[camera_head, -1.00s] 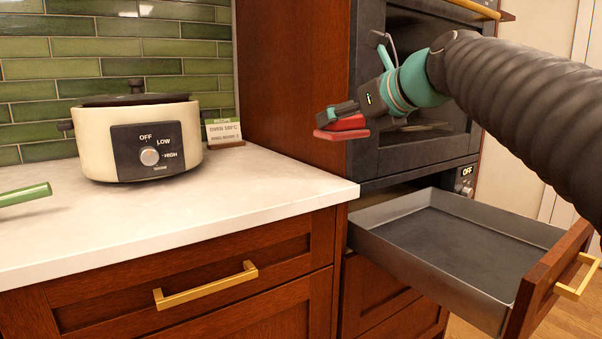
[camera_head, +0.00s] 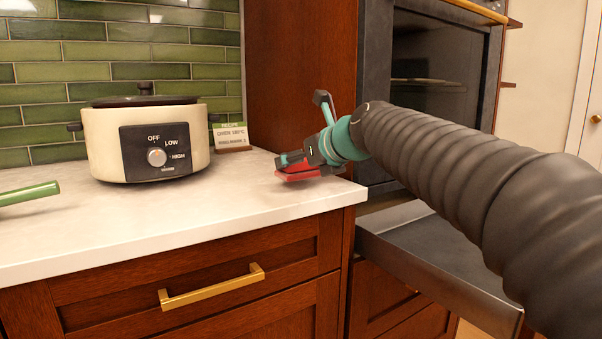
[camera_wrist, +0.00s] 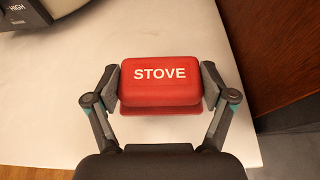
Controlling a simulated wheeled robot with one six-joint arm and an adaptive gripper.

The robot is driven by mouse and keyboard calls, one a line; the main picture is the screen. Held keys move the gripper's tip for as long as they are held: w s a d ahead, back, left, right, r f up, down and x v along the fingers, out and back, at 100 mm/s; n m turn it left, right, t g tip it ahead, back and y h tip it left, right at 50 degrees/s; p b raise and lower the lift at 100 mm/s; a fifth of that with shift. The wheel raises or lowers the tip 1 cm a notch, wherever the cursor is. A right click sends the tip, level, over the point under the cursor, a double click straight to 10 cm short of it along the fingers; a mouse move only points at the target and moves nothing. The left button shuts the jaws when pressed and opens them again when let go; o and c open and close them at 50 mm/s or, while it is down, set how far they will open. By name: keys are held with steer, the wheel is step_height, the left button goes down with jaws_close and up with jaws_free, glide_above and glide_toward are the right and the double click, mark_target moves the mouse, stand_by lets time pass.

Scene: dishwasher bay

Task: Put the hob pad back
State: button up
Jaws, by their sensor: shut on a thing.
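A red block-shaped pad lettered "STOVE" (camera_wrist: 160,82) is between the two fingers of my gripper (camera_wrist: 160,88) in the wrist view. My gripper is shut on its left and right sides. In the head view my gripper (camera_head: 298,166) and the red pad (camera_head: 298,174) are over the right end of the white countertop (camera_head: 200,222), near its edge. I cannot tell whether the pad touches the counter.
A cream slow cooker (camera_head: 104,146) stands on the counter, with a small recipe card (camera_head: 231,135) to its right. A green handle (camera_head: 28,194) is at the left edge.

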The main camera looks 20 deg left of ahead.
steer(key=shift+f, duration=0.9)
steer(key=shift+f, duration=0.2)
steer(key=o, duration=1.1)
steer(key=shift+r, duration=0.1)
steer(key=shift+r, duration=0.15)
steer(key=v, duration=1.2)
